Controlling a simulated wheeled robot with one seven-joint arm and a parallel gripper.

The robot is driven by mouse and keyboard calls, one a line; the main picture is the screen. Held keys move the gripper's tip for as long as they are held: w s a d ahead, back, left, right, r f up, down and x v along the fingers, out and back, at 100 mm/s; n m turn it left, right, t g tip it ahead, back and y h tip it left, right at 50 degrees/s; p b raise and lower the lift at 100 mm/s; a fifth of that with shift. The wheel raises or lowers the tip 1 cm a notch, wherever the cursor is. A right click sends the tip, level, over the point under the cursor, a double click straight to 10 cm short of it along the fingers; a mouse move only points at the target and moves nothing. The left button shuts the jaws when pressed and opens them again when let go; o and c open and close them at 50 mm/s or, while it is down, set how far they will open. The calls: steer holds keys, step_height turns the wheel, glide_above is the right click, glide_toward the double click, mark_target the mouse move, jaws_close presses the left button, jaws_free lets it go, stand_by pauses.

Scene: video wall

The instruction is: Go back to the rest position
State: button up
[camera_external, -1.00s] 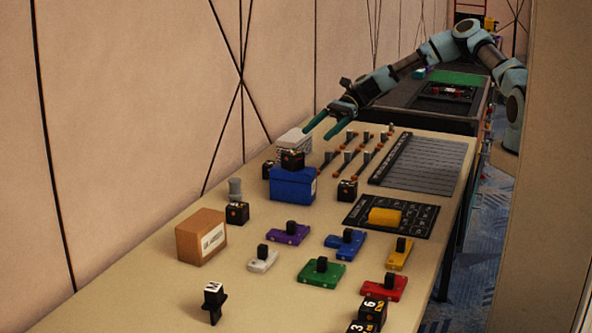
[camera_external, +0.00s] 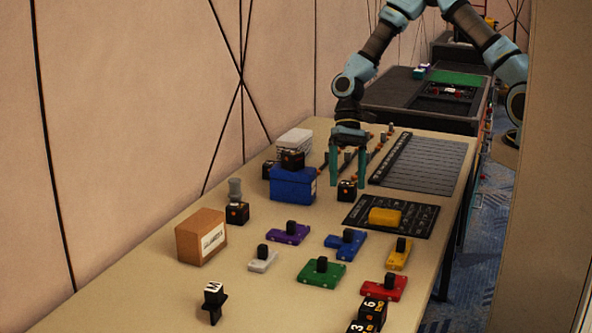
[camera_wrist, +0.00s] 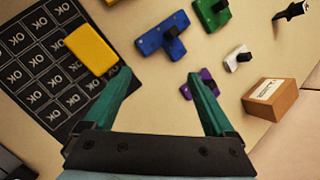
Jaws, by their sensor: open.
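My gripper (camera_external: 347,168) points down over the table (camera_external: 250,307), behind the blue box (camera_external: 292,185) and the small black cube (camera_external: 347,190) in the external view. Its two teal fingers are apart with nothing between them. In the wrist view my gripper (camera_wrist: 158,88) is also open and empty, with the table surface below. The purple piece (camera_wrist: 205,84) shows near the tip of one finger there. The exact height of the fingertips above the table is hard to tell.
A black mat (camera_external: 412,218) carries a yellow block (camera_external: 384,216). Coloured pieces, black cubes and a cardboard box (camera_external: 201,237) stand on the near table. A grey slotted board (camera_external: 425,163) lies at the right. Thin rods with upright knobs lie behind my gripper.

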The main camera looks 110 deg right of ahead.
steer(key=s+a+r+n+h, duration=0.3)
steer(key=a+n, duration=0.4)
steer(key=a, duration=0.3)
steer(key=s+a+r+n+g+h+b, duration=0.1)
steer(key=s+a+r+n+h, duration=0.1)
steer(key=s+a+r+n, duration=0.4)
steer(key=a+n, duration=0.2)
steer(key=a, duration=0.2)
steer(key=shift+r+h, duration=0.35)
steer(key=shift+h, duration=0.05)
